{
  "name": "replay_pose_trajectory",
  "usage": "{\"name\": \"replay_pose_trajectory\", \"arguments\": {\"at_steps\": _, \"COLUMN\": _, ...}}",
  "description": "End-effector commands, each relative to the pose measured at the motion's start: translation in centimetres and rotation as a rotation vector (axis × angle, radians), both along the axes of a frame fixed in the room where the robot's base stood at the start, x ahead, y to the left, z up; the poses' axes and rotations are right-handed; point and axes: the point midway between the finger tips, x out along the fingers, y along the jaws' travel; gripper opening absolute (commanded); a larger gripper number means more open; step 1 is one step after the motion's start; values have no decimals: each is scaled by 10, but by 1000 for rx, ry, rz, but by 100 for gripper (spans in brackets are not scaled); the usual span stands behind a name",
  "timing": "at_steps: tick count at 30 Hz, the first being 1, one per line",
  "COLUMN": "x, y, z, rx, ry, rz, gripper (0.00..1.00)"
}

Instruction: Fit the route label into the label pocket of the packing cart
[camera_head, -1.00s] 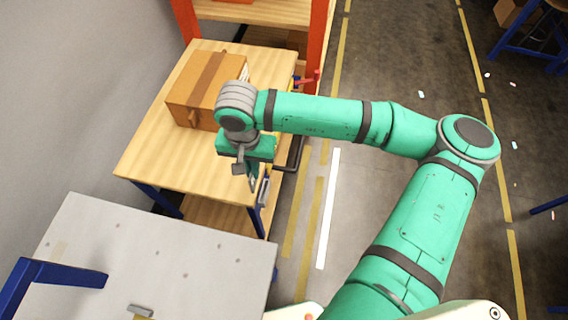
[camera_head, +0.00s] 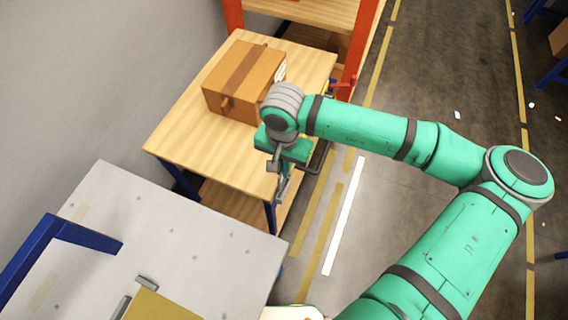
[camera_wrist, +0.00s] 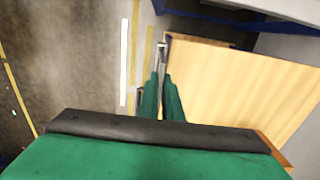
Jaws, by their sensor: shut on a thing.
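The packing cart (camera_head: 185,135) has a light wooden top, blue legs and a lower wooden shelf. My gripper (camera_head: 281,180) points down beside the cart's right edge, near its front corner. In the wrist view, its green fingers (camera_wrist: 161,98) are close together by the edge of the wooden top (camera_wrist: 235,75). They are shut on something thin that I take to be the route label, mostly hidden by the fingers. A narrow grey piece by the cart edge in the wrist view (camera_wrist: 162,52) may be the label pocket. I cannot tell whether label and pocket touch.
A brown carton (camera_head: 232,78) sits on the cart top. A grey panel-topped table (camera_head: 185,235) with a blue frame (camera_head: 60,240) stands in front, with a yellow item (camera_head: 165,306) at its near edge. An orange-post rack (camera_head: 362,45) stands behind.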

Motion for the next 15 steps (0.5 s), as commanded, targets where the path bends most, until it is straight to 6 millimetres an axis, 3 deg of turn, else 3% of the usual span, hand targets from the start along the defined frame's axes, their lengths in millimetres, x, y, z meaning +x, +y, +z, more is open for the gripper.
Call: {"name": "replay_pose_trajectory", "arguments": {"at_steps": 15, "x": 0, "y": -1, "z": -37, "rx": 0, "ry": -1, "rz": -2, "gripper": 0}}
